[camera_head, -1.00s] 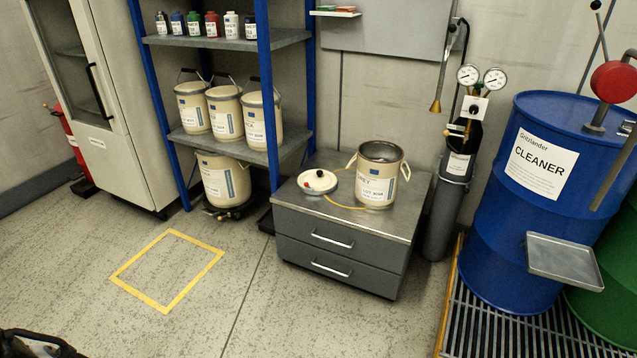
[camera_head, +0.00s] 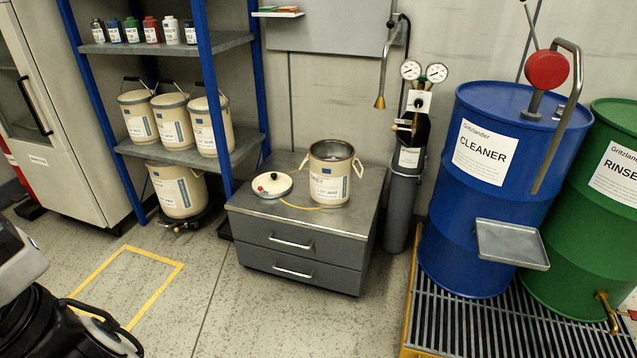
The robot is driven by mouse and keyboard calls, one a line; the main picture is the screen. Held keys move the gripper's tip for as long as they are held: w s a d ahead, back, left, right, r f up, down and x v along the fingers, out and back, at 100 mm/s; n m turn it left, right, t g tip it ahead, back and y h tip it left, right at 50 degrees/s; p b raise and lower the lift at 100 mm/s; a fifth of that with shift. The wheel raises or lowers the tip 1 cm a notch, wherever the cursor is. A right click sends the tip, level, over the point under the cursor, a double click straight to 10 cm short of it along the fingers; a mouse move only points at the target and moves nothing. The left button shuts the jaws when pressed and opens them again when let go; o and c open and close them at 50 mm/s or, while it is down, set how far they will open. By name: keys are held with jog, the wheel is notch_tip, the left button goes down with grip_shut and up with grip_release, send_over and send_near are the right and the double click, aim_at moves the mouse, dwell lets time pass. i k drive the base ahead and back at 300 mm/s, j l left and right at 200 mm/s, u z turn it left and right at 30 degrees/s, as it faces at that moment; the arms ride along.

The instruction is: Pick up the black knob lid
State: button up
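The lid (camera_head: 268,191) is a round cream disc lying flat on top of the grey drawer cabinet (camera_head: 350,225). It carries a small black knob (camera_head: 273,176) and a red spot near its front left edge. An open cream pot (camera_head: 331,175) with two side handles stands just right of the lid. A thin yellow line runs from the lid to the foot of the pot. Part of my arm shows at the lower left, far from the lid. My gripper's fingers are not seen.
A blue shelf rack (camera_head: 213,60) with cream buckets stands left of the cabinet. A gas cylinder (camera_head: 402,210) stands behind its right side. Blue (camera_head: 450,215) and green (camera_head: 575,240) drums stand on a grating at right. Floor in front of the cabinet is clear.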

aim_at(277, 184)
jog(key=i+j+z, duration=0.2)
jog(key=z, duration=0.2)
jog(key=i+j+z, duration=0.2)
jog(key=j+z, duration=0.2)
jog(key=i+j+z, duration=0.2)
jog(key=j, duration=0.3)
jog(key=j+z, duration=0.15)
jog(key=j, duration=0.4)
jog(key=i+j, duration=0.1)
jog(key=j, duration=0.4)
jog(key=i+j+z, duration=0.1)
jog(key=j, duration=0.4)
jog(key=i+j, duration=0.1)
jog(key=j, duration=0.25)
jog(key=i+j, duration=0.1)
jog(key=j, duration=0.2)
jog(key=i+j, duration=0.1)
jog(key=j, duration=0.25)
jog(key=i+j, duration=0.1)
jog(key=j, duration=0.2)
jog(key=i+j, duration=0.5)
jog(key=j, duration=0.2)
